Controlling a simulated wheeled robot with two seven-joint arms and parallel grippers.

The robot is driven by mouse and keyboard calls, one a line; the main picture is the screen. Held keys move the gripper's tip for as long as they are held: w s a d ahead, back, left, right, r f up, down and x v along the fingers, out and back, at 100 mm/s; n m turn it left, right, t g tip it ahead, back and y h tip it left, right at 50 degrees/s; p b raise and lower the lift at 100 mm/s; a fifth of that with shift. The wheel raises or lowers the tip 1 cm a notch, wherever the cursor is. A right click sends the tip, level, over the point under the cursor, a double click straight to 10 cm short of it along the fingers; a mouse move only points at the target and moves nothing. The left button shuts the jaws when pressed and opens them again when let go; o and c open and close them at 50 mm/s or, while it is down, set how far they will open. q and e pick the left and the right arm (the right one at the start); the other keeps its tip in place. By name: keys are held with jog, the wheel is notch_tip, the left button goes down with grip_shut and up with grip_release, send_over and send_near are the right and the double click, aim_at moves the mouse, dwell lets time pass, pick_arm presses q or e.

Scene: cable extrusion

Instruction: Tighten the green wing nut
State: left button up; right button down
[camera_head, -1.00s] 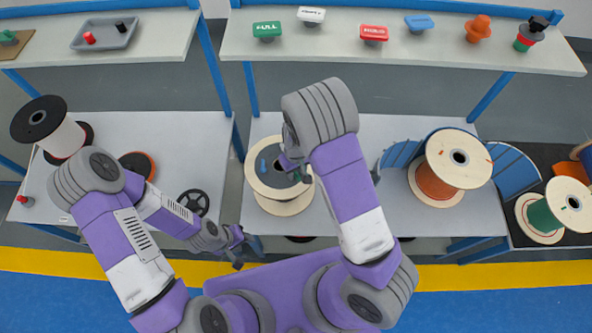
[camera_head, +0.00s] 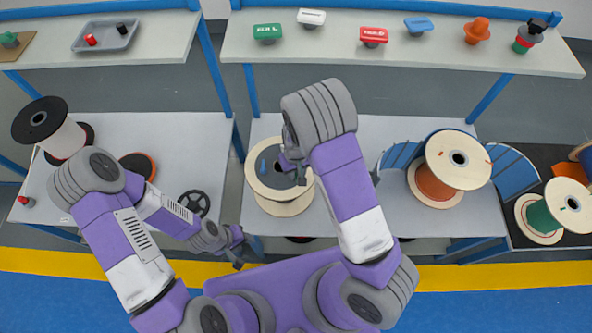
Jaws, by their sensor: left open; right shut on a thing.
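A wooden cable spool (camera_head: 287,209) with a dark grey top stands on the middle bench, with a small blue mark on its top (camera_head: 278,167). My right gripper (camera_head: 296,172) is down over the right part of this top, shut on a small piece that I take for the green wing nut. The gripper and forearm hide most of that piece, so its seating cannot be seen. My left gripper (camera_head: 239,259) is open and empty, low in front of the gap between the left and middle benches.
An orange-brown spool (camera_head: 436,188) stands between blue curved panels (camera_head: 514,172) on the right. A green spool (camera_head: 543,216) is at far right. A black-and-white spool (camera_head: 62,136) and a black handwheel (camera_head: 194,203) are on the left bench. Signs line the back shelf (camera_head: 330,48).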

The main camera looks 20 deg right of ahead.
jog(key=m+p, duration=0.1)
jog(key=m, duration=0.3)
jog(key=shift+a+r, duration=0.1)
jog(key=m+p, duration=0.1)
jog(key=m, duration=0.3)
jog(key=shift+a+p, duration=0.1)
jog(key=shift+p, duration=0.2)
jog(key=m+p, duration=0.1)
jog(key=m, duration=0.3)
jog(key=shift+w+m, duration=0.15)
jog(key=shift+m, duration=0.15)
jog(key=shift+w+a+m+p, duration=0.1)
jog(key=shift+m+p, duration=0.75)
jog(key=shift+m, duration=1.05)
jog(key=c, duration=1.2)
grip_release()
